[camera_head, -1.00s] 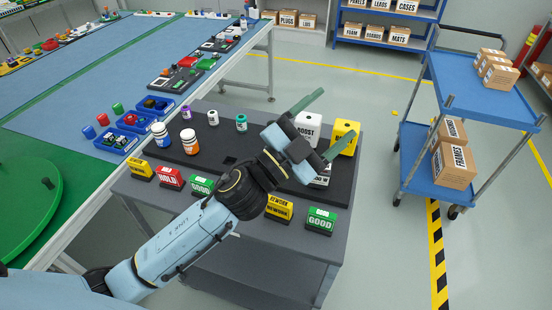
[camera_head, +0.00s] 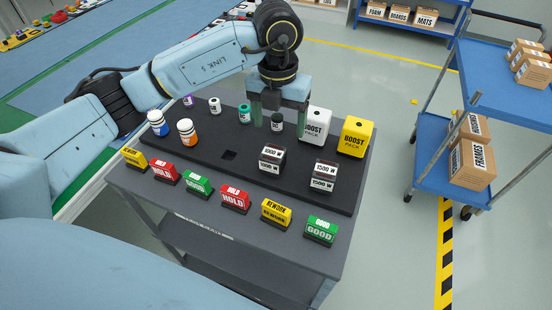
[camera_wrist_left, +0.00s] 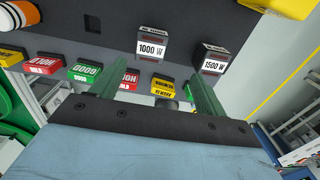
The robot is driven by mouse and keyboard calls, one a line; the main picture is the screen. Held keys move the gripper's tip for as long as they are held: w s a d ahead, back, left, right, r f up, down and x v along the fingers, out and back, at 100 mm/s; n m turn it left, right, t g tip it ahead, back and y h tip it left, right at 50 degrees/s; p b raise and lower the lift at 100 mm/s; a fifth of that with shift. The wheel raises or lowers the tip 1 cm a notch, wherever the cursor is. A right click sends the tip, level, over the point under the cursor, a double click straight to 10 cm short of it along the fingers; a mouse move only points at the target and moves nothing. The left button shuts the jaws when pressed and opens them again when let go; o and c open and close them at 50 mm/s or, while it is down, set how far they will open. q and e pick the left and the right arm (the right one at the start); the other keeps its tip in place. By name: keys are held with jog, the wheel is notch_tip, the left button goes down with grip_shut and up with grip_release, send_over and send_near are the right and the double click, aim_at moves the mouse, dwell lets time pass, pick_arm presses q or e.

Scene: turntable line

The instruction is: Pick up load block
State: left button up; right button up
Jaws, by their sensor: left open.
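Two load blocks stand on the black mat, each dark with white labels. The 1000 W block (camera_head: 271,159) is near the middle and the 1500 W block (camera_head: 323,176) is to its right. My left gripper (camera_head: 278,127) is open, fingers pointing down, above the back of the mat behind the 1000 W block. In the left wrist view the 1000 W block (camera_wrist_left: 153,47) shows beyond and between the open fingers, and the 1500 W block (camera_wrist_left: 214,60) is to the right. Neither block is held. My right gripper is not in view.
A white boost pack (camera_head: 315,126) and a yellow one (camera_head: 355,137) stand at the back right. A small dark-topped bottle (camera_head: 276,123) shows between the fingers. Several bottles stand left. Coloured sign blocks, including a green GOOD block (camera_head: 320,230), line the front edge.

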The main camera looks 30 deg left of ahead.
aim_at(273, 152)
pick_arm(q)
jog(key=f, duration=0.8)
jog(key=shift+a, duration=0.35)
jog(key=f, duration=0.4)
jog(key=shift+s+a+f, duration=0.1)
jog(key=shift+s+a, duration=0.15)
jog(key=shift+a, duration=0.1)
jog(key=shift+f, duration=0.5)
jog(key=shift+w+r, duration=0.1)
jog(key=c, duration=1.4)
